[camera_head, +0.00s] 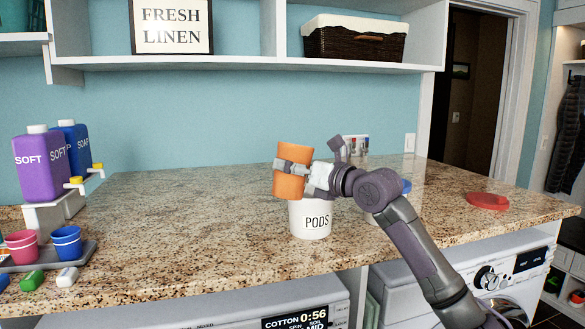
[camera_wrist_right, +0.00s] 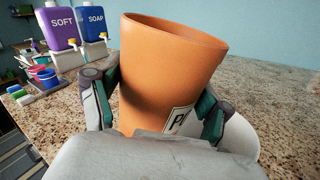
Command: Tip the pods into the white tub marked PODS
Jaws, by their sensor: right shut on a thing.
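The orange cup (camera_head: 295,154) is held in my right gripper (camera_head: 292,172) above the white tub marked PODS (camera_head: 311,222), and it leans slightly. In the right wrist view the orange cup (camera_wrist_right: 165,70) sits between the two fingers of my right gripper (camera_wrist_right: 155,105). A white label with black letters, partly hidden by a finger, shows low on the cup. A white curved surface behind the right finger may be the tub. The inside of the cup and any pods are hidden. The tub stands upright on the counter; its opening is hidden. My left gripper is out of view.
Purple SOFT (camera_head: 41,167) and blue SOAP (camera_head: 75,148) dispensers stand on a white stand at the left, with pink (camera_head: 21,248) and blue (camera_head: 66,243) cups below. A red lid-like object (camera_head: 487,201) lies at the right. The granite counter (camera_head: 180,215) left of the tub is clear.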

